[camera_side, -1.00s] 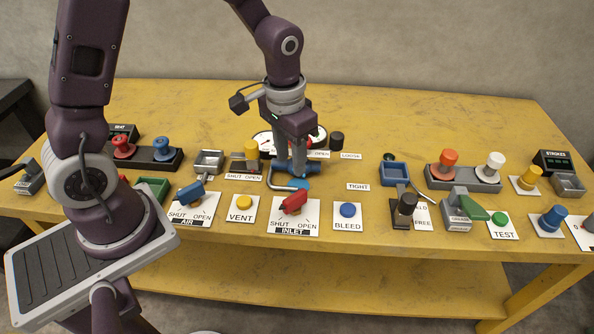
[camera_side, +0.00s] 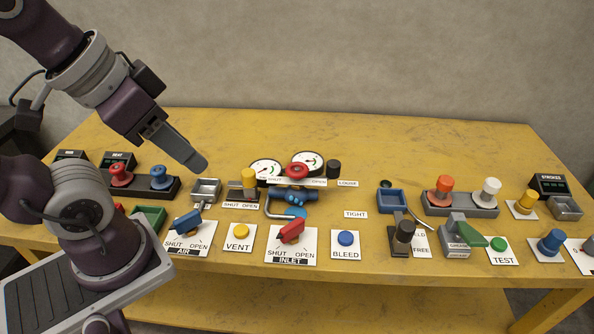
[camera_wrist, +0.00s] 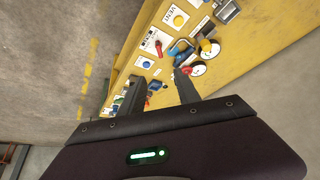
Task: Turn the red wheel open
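The red wheel (camera_side: 297,171) sits on the blue valve assembly (camera_side: 292,195) at the middle back of the bench, in front of two round gauges, with a SHUT–OPEN label strip (camera_side: 312,182) beside it. How far it is turned cannot be read. In the wrist view the red wheel (camera_wrist: 187,71) shows small, beside the right finger. My gripper (camera_side: 199,164) is raised to the left of the wheel, apart from it. In the wrist view my gripper (camera_wrist: 158,76) has its two fingers spread with nothing between them.
A red INLET lever (camera_side: 291,232) and a blue AIR lever (camera_side: 187,221) stand at the front, with a yellow VENT button (camera_side: 241,231) between. A yellow knob (camera_side: 249,178) stands just left of the wheel, a black knob (camera_side: 334,168) to its right. The back strip is clear.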

